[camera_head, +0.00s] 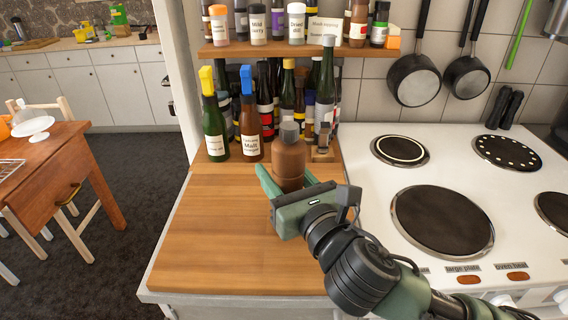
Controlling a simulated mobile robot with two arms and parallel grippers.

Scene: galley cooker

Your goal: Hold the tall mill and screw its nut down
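The tall mill (288,162) is a brown wooden mill standing upright on the wooden worktop (215,235). A grey nut (289,132) sits at its top; I cannot tell how far down it is screwed. My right gripper (284,177) comes in from the lower right, low on the mill, with one green finger on each side of it. The fingers are close to the mill, but I cannot tell whether they press on it. The gripper body hides part of the mill's foot. My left gripper is not in view.
A spice shelf (270,50) hangs above. The cooker (435,165) is to the right. The worktop's front left is clear.

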